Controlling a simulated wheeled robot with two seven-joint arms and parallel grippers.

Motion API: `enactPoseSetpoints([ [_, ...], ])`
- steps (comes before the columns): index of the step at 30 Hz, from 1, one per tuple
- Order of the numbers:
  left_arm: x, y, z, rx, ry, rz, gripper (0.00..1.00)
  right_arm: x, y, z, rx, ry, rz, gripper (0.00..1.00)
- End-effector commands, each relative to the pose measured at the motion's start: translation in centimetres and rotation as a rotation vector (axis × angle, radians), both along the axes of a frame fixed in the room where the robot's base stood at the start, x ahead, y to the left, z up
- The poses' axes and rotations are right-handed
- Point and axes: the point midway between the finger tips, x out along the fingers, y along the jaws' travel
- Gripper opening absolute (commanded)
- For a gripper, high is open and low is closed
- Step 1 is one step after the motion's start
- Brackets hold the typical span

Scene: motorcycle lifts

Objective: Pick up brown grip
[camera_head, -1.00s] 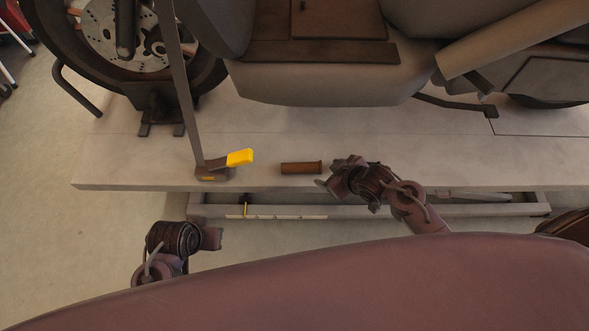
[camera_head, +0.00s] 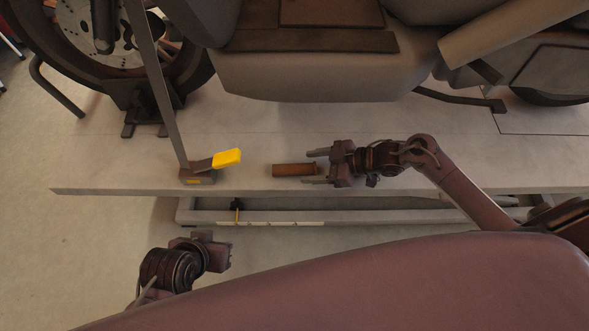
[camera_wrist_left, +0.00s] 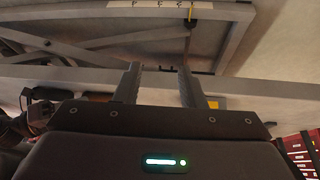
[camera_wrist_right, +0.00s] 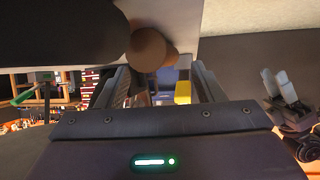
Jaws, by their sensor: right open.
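The brown grip (camera_head: 292,170) lies on the edge of the grey lift platform, a short cylinder lying left to right. Its round end faces the camera in the right wrist view (camera_wrist_right: 147,50), just beyond the fingers. My right gripper (camera_head: 312,167) is open and empty, pointing left. In the head view its two fingers lie on either side of the grip's right end, with no visible contact. My left gripper (camera_head: 224,250) is low at the left, in front of the platform. Its two fingers show apart and empty in the left wrist view (camera_wrist_left: 160,82).
A yellow-ended pedal (camera_head: 226,158) stands left of the grip on the platform (camera_head: 110,180). A motorcycle (camera_head: 310,75) stands behind. A lower frame rail (camera_head: 300,217) runs below the platform edge. Bare platform lies between grip and motorcycle.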

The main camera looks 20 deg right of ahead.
Motion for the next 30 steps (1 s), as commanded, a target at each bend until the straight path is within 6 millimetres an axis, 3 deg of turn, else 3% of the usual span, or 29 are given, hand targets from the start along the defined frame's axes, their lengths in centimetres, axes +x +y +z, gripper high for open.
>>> enactPoseSetpoints([
  [7,0.4,-1.4,-0.3,-0.046,-0.07,-0.019,0.36,1.4,3.0,-1.9,0.001,0.0,0.0,0.61],
  [17,0.5,-1.7,0.0,-0.055,-0.085,-0.022,0.36,1.6,3.5,-2.1,-0.001,0.0,-0.001,0.6],
  [28,0.5,-1.6,0.0,-0.055,-0.084,-0.022,0.36,1.6,3.5,-2.1,-0.002,0.001,0.0,0.12],
  [30,0.5,-1.6,0.0,-0.054,-0.084,-0.022,0.36,1.6,3.5,-2.1,-0.002,0.001,0.0,0.12],
])
